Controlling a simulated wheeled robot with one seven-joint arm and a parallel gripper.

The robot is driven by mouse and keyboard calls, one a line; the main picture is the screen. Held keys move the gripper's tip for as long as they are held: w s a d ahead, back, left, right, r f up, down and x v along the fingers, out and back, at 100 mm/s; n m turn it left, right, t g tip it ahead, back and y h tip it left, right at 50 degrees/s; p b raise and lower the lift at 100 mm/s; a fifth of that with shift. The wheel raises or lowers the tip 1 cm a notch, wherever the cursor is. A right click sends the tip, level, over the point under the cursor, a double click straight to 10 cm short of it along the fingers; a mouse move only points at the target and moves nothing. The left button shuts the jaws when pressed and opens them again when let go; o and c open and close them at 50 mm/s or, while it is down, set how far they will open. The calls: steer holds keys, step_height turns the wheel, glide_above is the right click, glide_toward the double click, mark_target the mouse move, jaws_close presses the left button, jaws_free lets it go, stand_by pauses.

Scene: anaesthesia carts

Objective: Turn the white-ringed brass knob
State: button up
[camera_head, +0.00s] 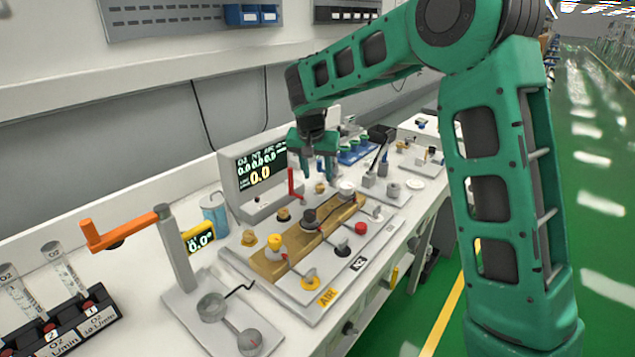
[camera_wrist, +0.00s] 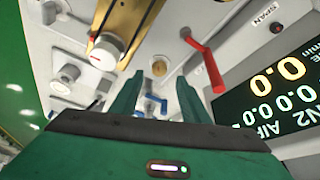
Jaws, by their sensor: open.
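A small brass knob (camera_head: 320,187) stands on the pale panel behind the far end of a brass bar (camera_head: 328,216). In the wrist view this brass knob (camera_wrist: 159,67) lies just beyond the gap between my fingertips; a white ring around it is too small to make out. My gripper (camera_head: 319,173) is open and empty, pointing down above the knob and apart from it. Its two green fingers show in the wrist view (camera_wrist: 157,86). A white knob (camera_head: 346,188) sits on the bar's far end, left of my fingers in the wrist view (camera_wrist: 105,52). Similar brass knobs (camera_head: 284,213) (camera_head: 249,237) stand nearer.
A red lever (camera_head: 291,184) rises close beside my gripper, also in the wrist view (camera_wrist: 204,62). A display (camera_head: 261,168) stands behind. A yellow knob (camera_head: 275,243) and a black knob (camera_head: 309,217) sit on the bar. An orange-handled post (camera_head: 176,250) stands at left.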

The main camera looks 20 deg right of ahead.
steer(key=v, duration=0.5)
steer(key=shift+s+a+r, duration=0.1)
steer(key=shift+s+r, duration=0.05)
steer(key=shift+r, duration=0.25)
steer(key=s+d+r+g, duration=0.1)
steer(key=s+d+g, duration=0.1)
steer(key=s+d, duration=1.65)
steer(key=s+d+f+g+y, duration=0.1)
steer(key=s+f, duration=0.2)
steer(key=s, duration=1)
steer(key=s+d+f+y, duration=0.1)
steer(key=s+f, duration=0.2)
steer(key=s, duration=1.1)
steer(key=shift+s+m+g, duration=0.2)
steer(key=shift+m+g, duration=0.1)
steer(key=shift+g, duration=0.1)
